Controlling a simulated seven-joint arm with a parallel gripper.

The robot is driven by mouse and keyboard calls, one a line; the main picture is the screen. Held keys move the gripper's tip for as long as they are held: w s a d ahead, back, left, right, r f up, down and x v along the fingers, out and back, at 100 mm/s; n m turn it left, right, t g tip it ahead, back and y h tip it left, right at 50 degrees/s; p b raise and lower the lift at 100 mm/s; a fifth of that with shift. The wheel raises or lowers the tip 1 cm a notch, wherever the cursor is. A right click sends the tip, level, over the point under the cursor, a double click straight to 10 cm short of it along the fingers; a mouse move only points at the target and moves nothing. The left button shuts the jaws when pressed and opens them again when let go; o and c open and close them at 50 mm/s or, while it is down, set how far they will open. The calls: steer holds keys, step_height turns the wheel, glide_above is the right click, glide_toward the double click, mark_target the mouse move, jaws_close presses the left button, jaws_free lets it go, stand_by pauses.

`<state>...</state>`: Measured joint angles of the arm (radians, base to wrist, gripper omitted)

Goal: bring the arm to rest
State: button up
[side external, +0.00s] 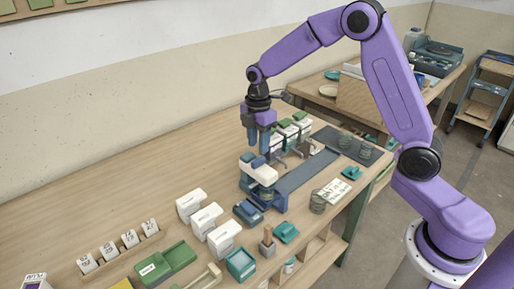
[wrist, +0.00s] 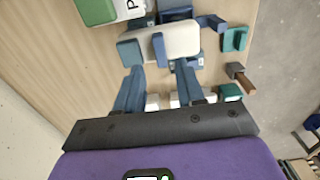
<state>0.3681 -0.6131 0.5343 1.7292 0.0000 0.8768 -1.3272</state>
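My gripper (side external: 259,147) points down over the wooden workbench (side external: 140,185). In the wrist view my gripper's (wrist: 160,68) two blue fingers stand apart, with nothing visible clamped between them. A white rounded piece with blue parts (side external: 264,174) sits on a blue stand just below the fingers in the side view. The same white piece (wrist: 182,40) lies just beyond the fingertips in the wrist view. I cannot tell whether the fingertips touch it.
White containers (side external: 207,219) stand in a row left of the stand. A green box (side external: 166,263), small numbered blocks (side external: 130,238) and a teal bin (side external: 241,264) are nearer the front. White containers with green tops (side external: 286,127) stand behind my gripper. The bench's back left is clear.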

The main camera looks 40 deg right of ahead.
steer(key=shift+r, duration=0.55)
steer(key=s+a+r+m, duration=0.2)
steer(key=s+r, duration=0.1)
steer(key=s, duration=0.9)
steer(key=s+a+r+m, duration=0.2)
steer(key=s+r, duration=0.1)
steer(key=s, duration=1)
steer(key=s+d+m, duration=0.1)
steer(key=s+d, duration=0.2)
steer(key=s, duration=0.6)
steer(key=shift+s+d+f, duration=0.25)
steer(key=shift+f, duration=0.15)
